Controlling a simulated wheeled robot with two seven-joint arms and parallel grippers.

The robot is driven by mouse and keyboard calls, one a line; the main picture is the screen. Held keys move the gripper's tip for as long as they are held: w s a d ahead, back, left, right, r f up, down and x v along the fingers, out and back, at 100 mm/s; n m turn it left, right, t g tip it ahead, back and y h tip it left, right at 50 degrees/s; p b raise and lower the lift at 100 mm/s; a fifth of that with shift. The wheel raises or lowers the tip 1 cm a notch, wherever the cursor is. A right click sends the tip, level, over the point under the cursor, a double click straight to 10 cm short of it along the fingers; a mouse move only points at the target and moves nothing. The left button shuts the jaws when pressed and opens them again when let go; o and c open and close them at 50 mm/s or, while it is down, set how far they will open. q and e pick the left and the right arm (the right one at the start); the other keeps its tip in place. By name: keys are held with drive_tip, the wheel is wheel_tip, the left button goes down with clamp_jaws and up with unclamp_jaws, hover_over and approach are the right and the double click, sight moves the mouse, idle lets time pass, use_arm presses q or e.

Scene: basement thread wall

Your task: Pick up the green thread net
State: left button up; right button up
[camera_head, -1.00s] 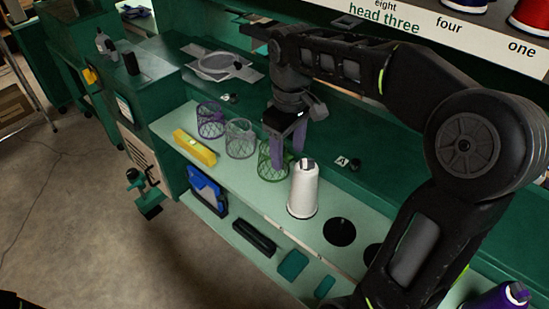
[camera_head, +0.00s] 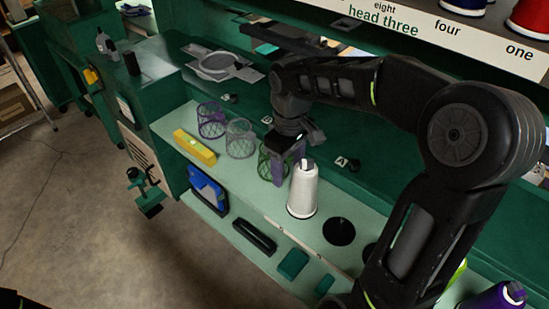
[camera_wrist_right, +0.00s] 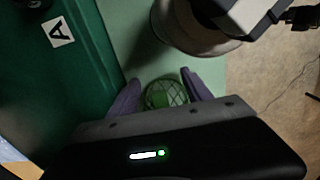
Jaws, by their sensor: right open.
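The green thread net (camera_head: 264,160) is an open mesh cup on the pale green shelf (camera_head: 232,190), at the right end of a row of nets. My right gripper (camera_head: 286,166) points down over it, with purple fingers that hide part of it. In the right wrist view the green net (camera_wrist_right: 166,94) lies between the two spread fingers of my right gripper (camera_wrist_right: 162,84). The gripper is open, with gaps at the net's sides. The net's lower part is hard to see. My left gripper does not show.
A white thread cone (camera_head: 303,190) stands close beside the right gripper; it also shows in the wrist view (camera_wrist_right: 185,32). A grey net (camera_head: 240,139) and a purple net (camera_head: 211,121) stand to the left. A yellow level (camera_head: 195,147) lies near the shelf's front edge.

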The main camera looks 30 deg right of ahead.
idle(0.3)
clamp_jaws()
idle(0.5)
